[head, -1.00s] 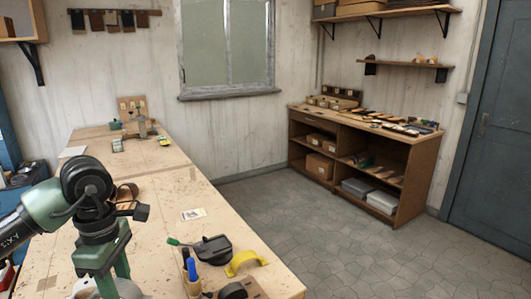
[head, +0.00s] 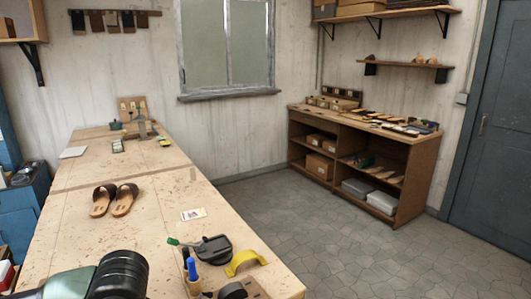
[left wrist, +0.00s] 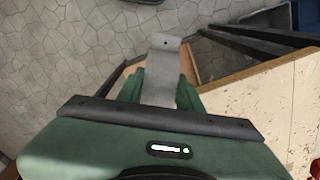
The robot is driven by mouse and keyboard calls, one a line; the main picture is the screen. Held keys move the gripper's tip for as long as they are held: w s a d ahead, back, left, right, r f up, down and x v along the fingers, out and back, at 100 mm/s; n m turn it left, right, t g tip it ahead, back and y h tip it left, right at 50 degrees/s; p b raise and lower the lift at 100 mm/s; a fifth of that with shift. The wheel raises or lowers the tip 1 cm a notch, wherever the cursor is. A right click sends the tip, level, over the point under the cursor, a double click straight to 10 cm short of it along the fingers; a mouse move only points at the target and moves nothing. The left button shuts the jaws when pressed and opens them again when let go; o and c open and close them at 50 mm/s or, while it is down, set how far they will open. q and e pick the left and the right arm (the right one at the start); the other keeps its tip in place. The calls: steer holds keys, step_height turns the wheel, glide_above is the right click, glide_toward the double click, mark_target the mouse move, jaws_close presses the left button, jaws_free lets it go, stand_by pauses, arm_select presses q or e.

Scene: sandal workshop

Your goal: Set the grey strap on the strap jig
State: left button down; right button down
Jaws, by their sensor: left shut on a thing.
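In the left wrist view, my left gripper (left wrist: 160,88) is shut on the grey strap (left wrist: 163,62), a flat strip with a small hole near its far end. The strap sticks out past the green fingers, above the floor and beside the edge of a wooden bench top. In the head view only part of my left arm shows at the bottom left; its gripper and the strap are out of that picture. My right gripper is in neither view. I cannot make out the strap jig for certain.
A pair of brown sandals (head: 115,199) lies on the long workbench (head: 150,225). A white card (head: 193,214), a black tool (head: 212,249), a yellow curved object (head: 243,262) and a blue-topped item (head: 192,270) are near its right edge. A shelf unit (head: 365,160) stands across open floor (head: 290,215).

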arm_select(q)
steer(key=shift+a, duration=0.1)
steer(key=shift+f+b, duration=0.75)
